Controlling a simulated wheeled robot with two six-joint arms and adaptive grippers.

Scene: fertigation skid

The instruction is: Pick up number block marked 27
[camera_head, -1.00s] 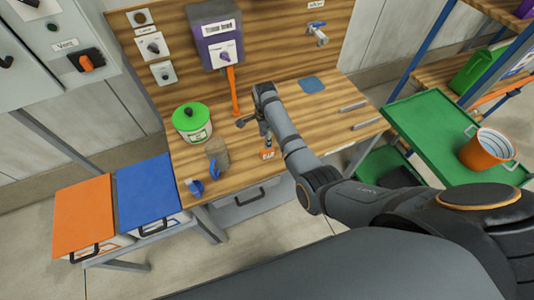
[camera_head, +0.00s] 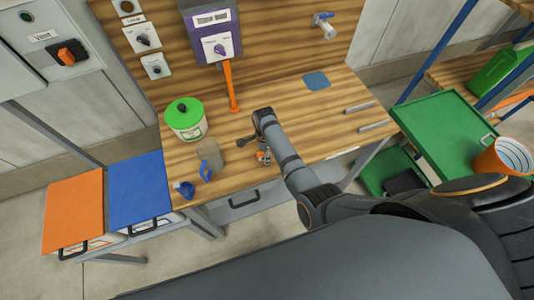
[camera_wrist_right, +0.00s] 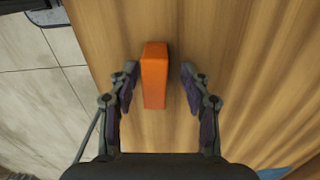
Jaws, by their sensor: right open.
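An orange block (camera_wrist_right: 155,75) stands on the wooden bench top between the two fingers of my right gripper (camera_wrist_right: 160,68) in the right wrist view. The fingers are open, with a gap on each side of the block. No number shows on the faces seen in that view. In the head view the right gripper (camera_head: 263,153) is low over the bench near its front edge and mostly covers the block. My left gripper is not in view.
A grey-brown jug (camera_head: 210,158), a blue item (camera_head: 185,189) and a green-lidded tub (camera_head: 185,118) stand left of the gripper. A blue pad (camera_head: 316,81) and metal strips (camera_head: 372,126) lie to the right.

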